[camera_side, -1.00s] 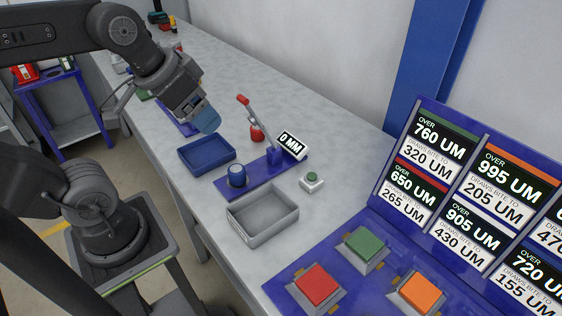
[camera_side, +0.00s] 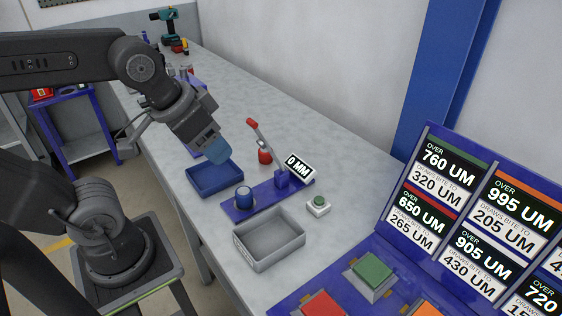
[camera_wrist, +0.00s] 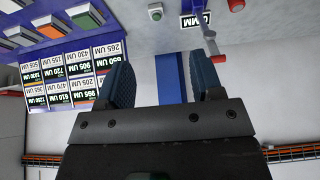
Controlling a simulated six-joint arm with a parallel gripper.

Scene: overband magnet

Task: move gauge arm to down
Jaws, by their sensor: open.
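The gauge arm (camera_side: 265,145) is a thin grey lever with a red handle, raised and leaning up to the left from its blue mount. The mount stands on a blue base plate (camera_side: 262,197) beside a display (camera_side: 300,167) reading 0 MM. In the wrist view the lever (camera_wrist: 209,36) shows at the top, its red end near the right finger. My gripper (camera_side: 217,151) is open and empty, left of the lever and apart from it in the side view, above the blue tray. Its two blue fingers (camera_wrist: 162,82) stand wide apart in the wrist view.
A blue tray (camera_side: 201,190) lies below my gripper. A blue round piece (camera_side: 244,197) sits on the plate's left end. A sign panel (camera_side: 432,217) stands at right.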

